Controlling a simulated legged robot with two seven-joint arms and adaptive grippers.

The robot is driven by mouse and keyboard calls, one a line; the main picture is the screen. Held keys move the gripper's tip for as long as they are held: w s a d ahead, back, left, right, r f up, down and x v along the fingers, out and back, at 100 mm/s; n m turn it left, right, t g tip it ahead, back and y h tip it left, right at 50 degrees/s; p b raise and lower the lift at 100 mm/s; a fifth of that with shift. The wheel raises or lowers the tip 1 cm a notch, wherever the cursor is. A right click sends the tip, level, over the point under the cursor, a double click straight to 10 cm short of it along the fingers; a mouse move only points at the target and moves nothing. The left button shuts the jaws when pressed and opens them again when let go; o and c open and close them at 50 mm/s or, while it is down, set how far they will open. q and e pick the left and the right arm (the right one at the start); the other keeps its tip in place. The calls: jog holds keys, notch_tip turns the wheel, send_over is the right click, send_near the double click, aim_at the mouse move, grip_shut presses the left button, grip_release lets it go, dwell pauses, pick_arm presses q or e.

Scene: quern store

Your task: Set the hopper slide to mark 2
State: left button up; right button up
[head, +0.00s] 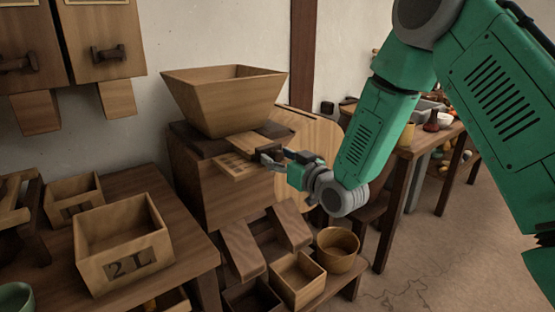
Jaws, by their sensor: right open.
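The wooden hopper (225,100) stands on a dark-topped wooden cabinet (215,187). The hopper slide (237,168) is a light wooden board that sticks out from under the hopper at the front. Small marks show on it, too small to read, so I cannot tell which mark it stands at. My right gripper (270,157) is at the slide's right side near its outer part, with its fingers open. I cannot tell whether the fingers touch the slide. My left gripper is not in view.
A wooden box marked 2L (124,246) stands on the table at left. Below the cabinet are two sloping chutes, a square wooden box (297,278) and a round wooden tub (337,249). Wall bins with handles (101,45) hang at upper left. A cluttered table stands behind my right arm. Floor at lower right is clear.

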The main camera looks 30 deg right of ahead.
grip_shut()
jog(key=shift+s+p, duration=0.4)
jog(key=shift+s, duration=0.25)
jog(key=shift+s+d, duration=0.1)
jog(key=shift+s, duration=0.05)
grip_release()
jog(key=s+d, duration=0.1)
jog(key=s, duration=1)
jog(key=shift+s, duration=0.4)
jog(key=shift+f, duration=0.1)
